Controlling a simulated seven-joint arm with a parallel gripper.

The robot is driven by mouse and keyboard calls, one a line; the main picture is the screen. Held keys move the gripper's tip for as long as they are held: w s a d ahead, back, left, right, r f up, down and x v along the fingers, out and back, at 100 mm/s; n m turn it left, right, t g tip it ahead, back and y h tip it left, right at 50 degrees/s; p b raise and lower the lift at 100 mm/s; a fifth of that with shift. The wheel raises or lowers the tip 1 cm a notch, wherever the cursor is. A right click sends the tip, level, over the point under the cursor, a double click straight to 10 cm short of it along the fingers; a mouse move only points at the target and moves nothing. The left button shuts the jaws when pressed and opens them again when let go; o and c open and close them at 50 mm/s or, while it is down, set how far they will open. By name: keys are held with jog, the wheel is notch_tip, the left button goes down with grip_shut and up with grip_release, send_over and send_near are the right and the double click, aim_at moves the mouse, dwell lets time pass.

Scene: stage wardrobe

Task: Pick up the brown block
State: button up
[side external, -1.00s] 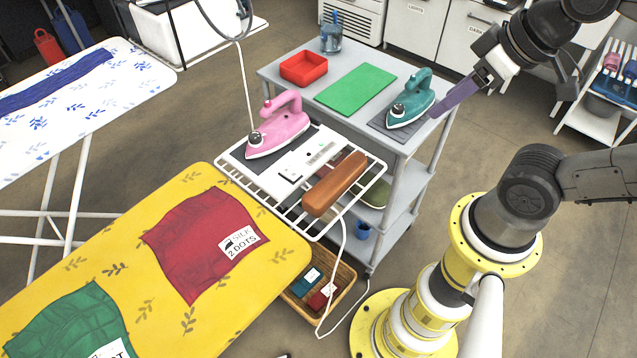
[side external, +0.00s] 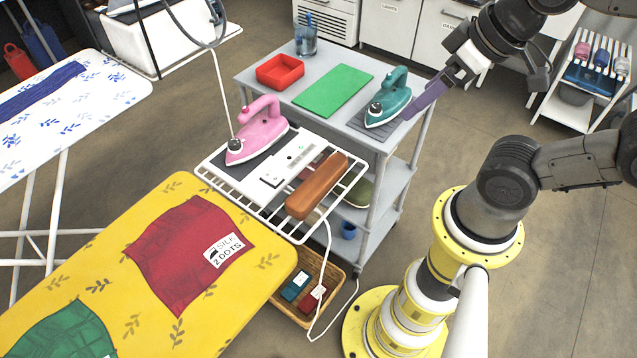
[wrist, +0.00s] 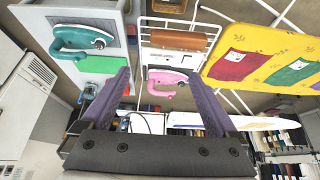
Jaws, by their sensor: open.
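The brown block (side external: 317,186) is long with rounded edges. It lies on the right part of a white wire rack (side external: 271,225) at the trolley's near end. In the wrist view the brown block (wrist: 179,41) shows near the top, beyond the fingertips. My gripper (side external: 410,112) is at the upper right, beside the teal iron and well away from the block. In the wrist view my gripper (wrist: 161,74) has its two purple fingers spread wide with nothing between them.
A pink iron (side external: 258,135) and a white panel share the rack with the block. The teal iron (side external: 388,99), green mat (side external: 333,91) and red tray (side external: 280,71) are on the grey trolley. A yellow ironing board (side external: 250,268) stands left of the rack.

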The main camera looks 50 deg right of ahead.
jog(key=m+g, duration=0.6)
jog(key=m, duration=1.2)
send_over(318, 180)
jog(key=f, duration=2.1)
jog(key=shift+w+a, duration=0.1)
jog(key=shift+w, duration=0.2)
jog(key=shift+s+f, duration=0.15)
jog(key=shift+f, duration=1.35)
jog(key=shift+s+f, duration=0.15)
jog(key=shift+f, duration=1.3)
